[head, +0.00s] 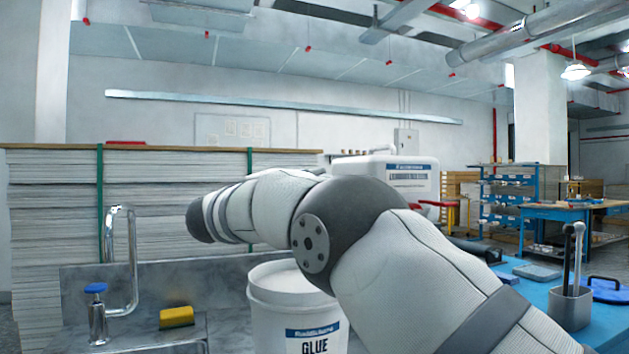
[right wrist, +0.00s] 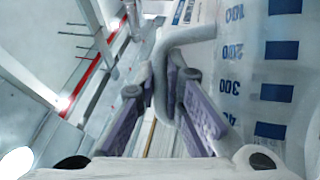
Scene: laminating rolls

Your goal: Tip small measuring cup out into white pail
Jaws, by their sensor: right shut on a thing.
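The white pail (head: 265,318) with a blue label reading GLUE stands at the lower middle of the head view. My right arm crosses above it and hides part of its rim and its inside. My right gripper (right wrist: 163,78) shows in the right wrist view, with its fingers shut on the looped grey handle of the measuring cup (right wrist: 248,62). The cup is pale and translucent, with blue number marks and bars. Its mouth and contents are out of frame. I cannot see the cup in the head view. My left gripper is not in view.
A sink faucet (head: 132,265), a blue-topped tap (head: 96,305) and a yellow sponge (head: 177,317) are left of the pail. A white container (head: 408,178) stands behind my arm. A grey holder (head: 569,306) with rods is on the blue surface at right.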

